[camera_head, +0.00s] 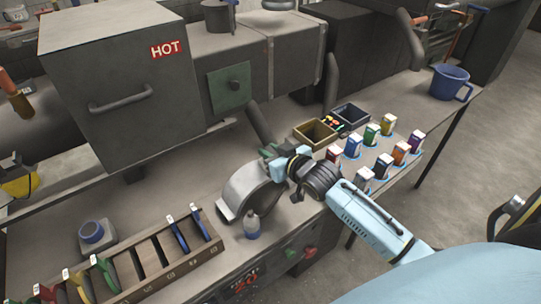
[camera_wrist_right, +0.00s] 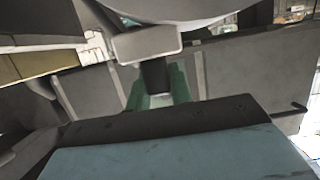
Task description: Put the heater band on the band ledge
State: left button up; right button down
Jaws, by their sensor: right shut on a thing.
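The heater band looks to be the curved grey metal piece (camera_head: 243,188) on the front part of the bench, beside the small bottle. My right gripper (camera_head: 272,160) is at its upper right end and is shut on it. I cannot tell for sure which surface is the band ledge. My left gripper is not in view.
A grey box marked HOT (camera_head: 115,85) stands at the back left. A slotted rack (camera_head: 150,262) with coloured tags is at the front left. A small bottle (camera_head: 251,226) stands by the band. Bins (camera_head: 315,134), several coloured packs and a blue jug (camera_head: 450,82) are to the right.

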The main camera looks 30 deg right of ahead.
jog(key=shift+f, duration=0.3)
jog(key=shift+f, duration=0.2)
jog(key=c, duration=1.3)
grip_release()
jog(key=shift+f, duration=0.1)
jog(key=shift+o, duration=0.2)
